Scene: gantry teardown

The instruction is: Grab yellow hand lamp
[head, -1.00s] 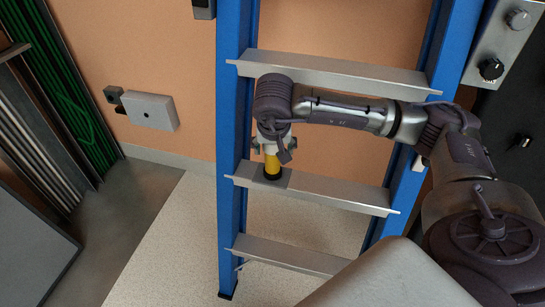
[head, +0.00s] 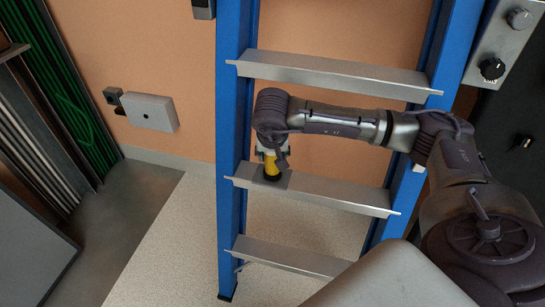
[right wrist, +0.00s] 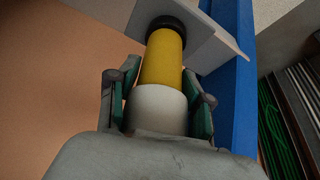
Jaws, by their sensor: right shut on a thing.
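The yellow hand lamp (head: 270,166) stands upright on a ladder step (head: 315,191), near the blue left rail. It is a yellow cylinder with a black end on the step. The right wrist view shows its yellow body (right wrist: 163,62) and a pale white section (right wrist: 158,108) between the fingers. My right gripper (head: 268,148) is at the lamp's upper part, shut on it from above; its fingers (right wrist: 158,100) lie on both sides of the white section. The lamp's top is hidden by the gripper. My left gripper is not in view.
The blue ladder rail (head: 231,130) stands close left of the lamp. Another step (head: 335,75) lies above, near my right arm. A grey wall box (head: 150,112) is at the left. A panel with knobs (head: 500,45) is at the upper right.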

